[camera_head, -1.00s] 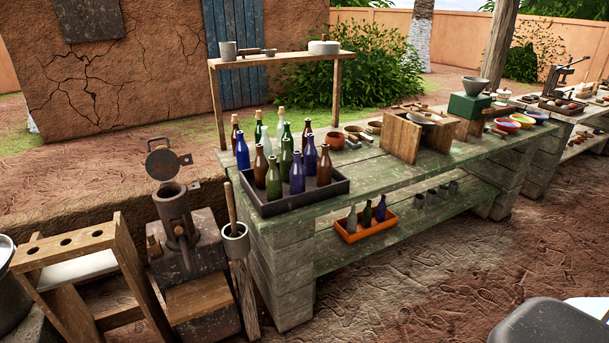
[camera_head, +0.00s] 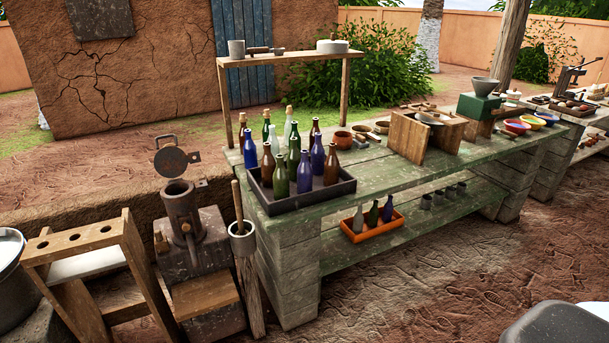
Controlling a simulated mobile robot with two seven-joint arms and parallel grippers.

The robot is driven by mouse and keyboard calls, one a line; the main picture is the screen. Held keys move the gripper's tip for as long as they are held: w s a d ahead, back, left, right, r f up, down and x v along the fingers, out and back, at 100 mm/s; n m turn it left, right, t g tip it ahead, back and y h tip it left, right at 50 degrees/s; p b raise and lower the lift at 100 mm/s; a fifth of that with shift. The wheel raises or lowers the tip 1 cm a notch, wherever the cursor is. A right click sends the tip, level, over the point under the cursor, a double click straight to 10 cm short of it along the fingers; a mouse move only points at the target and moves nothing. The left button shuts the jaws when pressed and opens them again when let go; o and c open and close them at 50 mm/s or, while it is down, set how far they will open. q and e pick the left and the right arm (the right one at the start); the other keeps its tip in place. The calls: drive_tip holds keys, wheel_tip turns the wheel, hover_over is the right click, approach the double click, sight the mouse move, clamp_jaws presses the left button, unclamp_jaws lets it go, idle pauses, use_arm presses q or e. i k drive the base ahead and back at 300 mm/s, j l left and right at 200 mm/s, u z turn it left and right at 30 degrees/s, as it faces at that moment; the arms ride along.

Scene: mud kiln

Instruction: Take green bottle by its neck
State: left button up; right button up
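Several bottles stand upright at the near left end of the green wooden table. In the dark tray (camera_head: 305,204) there is a green bottle (camera_head: 281,179) at the front and another green bottle (camera_head: 294,163) behind it, among brown and blue ones. More bottles stand behind the tray, including a partly hidden green bottle (camera_head: 274,141). A small dark green bottle (camera_head: 373,214) stands in the orange tray (camera_head: 359,236) on the lower shelf. The necks of the front bottles are uncovered. Neither of my grippers is in view.
The green table (camera_head: 375,174) carries bowls, a wooden box (camera_head: 409,139) and a raised shelf (camera_head: 290,57). A metal mortar-like device (camera_head: 180,208) and a wooden rack (camera_head: 90,251) stand left of it. Bare ground (camera_head: 430,275) lies open in front.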

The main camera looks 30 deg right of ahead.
sight(280, 177)
drive_tip(key=i+j+z, duration=0.25)
drive_tip(key=i, duration=0.45)
drive_tip(key=i+j+z, duration=0.25)
drive_tip(key=i+j, duration=0.2)
drive_tip(key=i, duration=0.2)
drive_tip(key=i+j+z, duration=0.25)
drive_tip(key=i+j, duration=0.3)
